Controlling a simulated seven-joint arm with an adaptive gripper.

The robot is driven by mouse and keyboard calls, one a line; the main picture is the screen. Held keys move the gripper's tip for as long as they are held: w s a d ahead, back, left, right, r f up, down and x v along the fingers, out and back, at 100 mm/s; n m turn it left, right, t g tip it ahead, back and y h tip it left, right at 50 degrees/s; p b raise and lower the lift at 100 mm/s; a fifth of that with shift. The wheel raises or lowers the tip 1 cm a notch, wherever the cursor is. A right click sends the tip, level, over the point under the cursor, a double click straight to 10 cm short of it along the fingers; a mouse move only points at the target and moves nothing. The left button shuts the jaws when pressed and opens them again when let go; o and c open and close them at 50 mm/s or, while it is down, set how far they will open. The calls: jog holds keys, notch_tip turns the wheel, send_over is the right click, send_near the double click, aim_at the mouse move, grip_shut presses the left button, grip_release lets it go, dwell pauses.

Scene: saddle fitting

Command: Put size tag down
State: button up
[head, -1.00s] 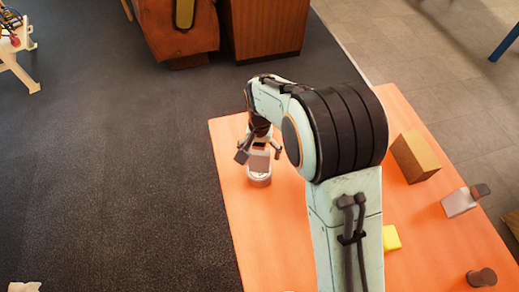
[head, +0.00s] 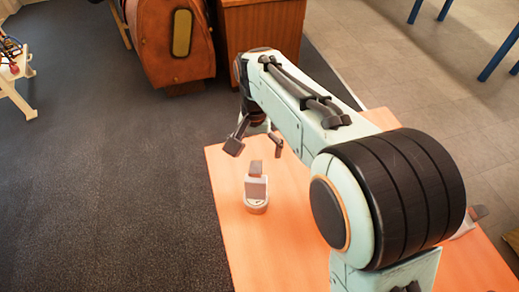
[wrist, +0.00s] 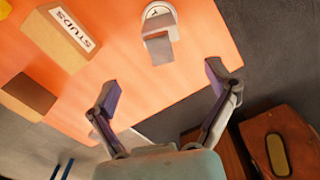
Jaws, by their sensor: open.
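A grey angled piece (head: 256,188), which I take for the size tag, stands on a round pale base near the table's left edge. In the wrist view the grey piece (wrist: 160,44) lies over the near part of the round base (wrist: 155,12), which has a dark mark on its top. My gripper (head: 256,148) is open and empty, just beyond and above the piece. In the wrist view my gripper's spread fingers (wrist: 164,83) are clear of it, with a gap between.
The orange table (head: 285,255) is bare around the base. In the wrist view a box labelled STUDS (wrist: 62,40) and a brown block (wrist: 28,97) stand to the left. A brown leather-like form (head: 176,40) and a wooden cabinet (head: 262,28) stand beyond the table.

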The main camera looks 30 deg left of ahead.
jog(key=shift+r, duration=0.25)
jog(key=shift+d+r, duration=0.1)
jog(key=shift+d, duration=0.15)
jog(key=s+d+r+m, duration=0.1)
jog(key=s+d+r, duration=0.1)
jog(key=d, duration=0.7)
jog(key=s+d+r+m, duration=0.1)
jog(key=s+d+r, duration=0.2)
jog(key=d, duration=0.7)
jog(key=s+d+f+m, duration=0.1)
jog(key=s+d+f, duration=0.2)
jog(key=s+d, duration=0.5)
jog(key=s, duration=0.3)
jog(key=shift+s+f+y, duration=0.25)
jog(key=shift+y, duration=0.15)
